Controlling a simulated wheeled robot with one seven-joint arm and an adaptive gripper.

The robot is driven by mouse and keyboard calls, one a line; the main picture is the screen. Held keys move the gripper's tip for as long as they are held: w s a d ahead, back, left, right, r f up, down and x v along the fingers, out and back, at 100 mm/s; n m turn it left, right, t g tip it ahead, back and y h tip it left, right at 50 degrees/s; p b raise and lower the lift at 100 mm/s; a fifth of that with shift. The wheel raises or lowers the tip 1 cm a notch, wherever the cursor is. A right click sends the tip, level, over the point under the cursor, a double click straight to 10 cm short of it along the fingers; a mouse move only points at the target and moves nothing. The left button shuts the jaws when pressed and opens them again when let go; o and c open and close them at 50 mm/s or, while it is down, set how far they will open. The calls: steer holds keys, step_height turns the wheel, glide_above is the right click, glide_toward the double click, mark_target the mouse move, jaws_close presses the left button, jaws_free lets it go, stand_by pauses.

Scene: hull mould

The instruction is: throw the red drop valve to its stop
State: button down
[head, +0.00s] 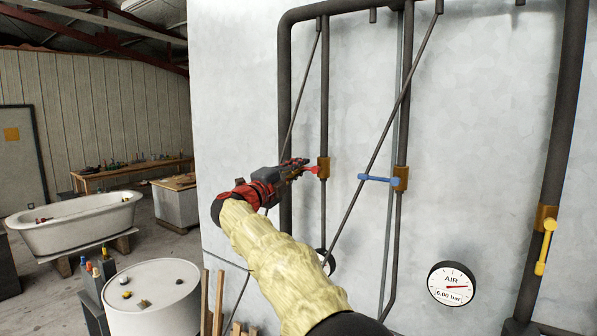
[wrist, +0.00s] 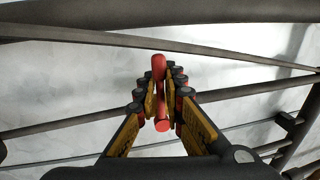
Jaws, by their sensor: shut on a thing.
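The red drop valve's lever (head: 313,169) shows as a short red piece between my gripper and a brass valve body (head: 324,165) on a thin vertical pipe. It appears to point left, roughly level; most of it is hidden by the fingers in the head view. My gripper (head: 300,165) is shut on this lever. In the wrist view the red lever (wrist: 159,68) runs lengthwise between the two yellow-and-black fingers (wrist: 161,98), with its far end showing past the fingertips.
A blue lever (head: 376,179) points left from another pipe. A yellow lever (head: 545,248) hangs down on the thick right pipe. An air gauge (head: 452,284) reads 6.00 bar. Slanted rods (head: 388,140) cross near my arm. A white drum (head: 153,300) stands lower left.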

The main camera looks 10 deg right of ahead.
steer(key=shift+f, duration=0.1)
steer(key=c, duration=2)
jaws_free()
steer(key=shift+o, duration=0.5)
steer(key=v, duration=1.2)
